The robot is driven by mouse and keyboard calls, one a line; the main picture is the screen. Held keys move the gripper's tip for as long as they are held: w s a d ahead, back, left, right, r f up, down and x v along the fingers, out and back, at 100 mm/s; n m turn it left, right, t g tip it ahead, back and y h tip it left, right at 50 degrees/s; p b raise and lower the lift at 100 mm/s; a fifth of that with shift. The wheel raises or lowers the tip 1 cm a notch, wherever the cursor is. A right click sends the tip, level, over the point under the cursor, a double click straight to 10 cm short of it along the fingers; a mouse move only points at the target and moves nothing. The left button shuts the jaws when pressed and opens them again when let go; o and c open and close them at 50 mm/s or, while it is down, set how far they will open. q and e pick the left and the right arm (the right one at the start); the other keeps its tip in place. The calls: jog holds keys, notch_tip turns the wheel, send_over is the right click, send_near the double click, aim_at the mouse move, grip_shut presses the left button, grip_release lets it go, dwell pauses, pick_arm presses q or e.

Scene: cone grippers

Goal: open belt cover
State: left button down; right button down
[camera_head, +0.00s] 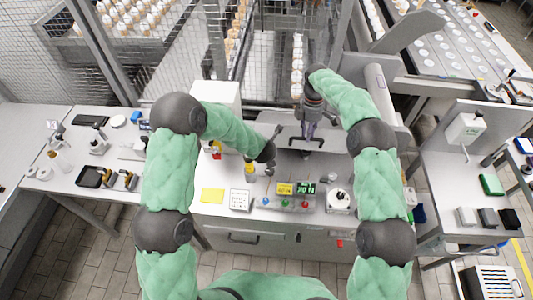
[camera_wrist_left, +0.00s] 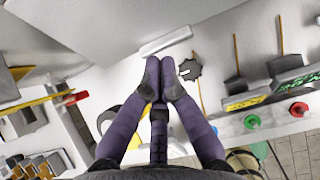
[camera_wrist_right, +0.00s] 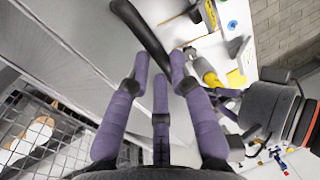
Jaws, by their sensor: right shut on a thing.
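The belt cover is a light grey panel (camera_head: 337,141) at the back middle of the bench, with a black bar handle (camera_head: 300,139). My right gripper (camera_head: 309,130) reaches down to this handle from above. In the right wrist view the curved black handle (camera_wrist_right: 143,30) runs between the fingers of my right gripper (camera_wrist_right: 160,65), which is shut on it. The grey panel (camera_wrist_right: 80,40) shows beside it. My left gripper (camera_head: 276,134) is left of the handle, above the bench. In the left wrist view its fingertips (camera_wrist_left: 158,70) are together with nothing between them.
A control box with green display (camera_head: 305,188) and coloured buttons stands at the bench front. A metal frame and mesh guard (camera_head: 140,55) stand behind. Side tables hold small items.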

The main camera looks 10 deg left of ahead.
pick_arm(q)
jog(key=shift+w+r, duration=0.2)
jog(key=shift+r, duration=0.3)
pick_arm(e)
jog(key=shift+w+d, duration=0.1)
jog(key=shift+w, duration=0.1)
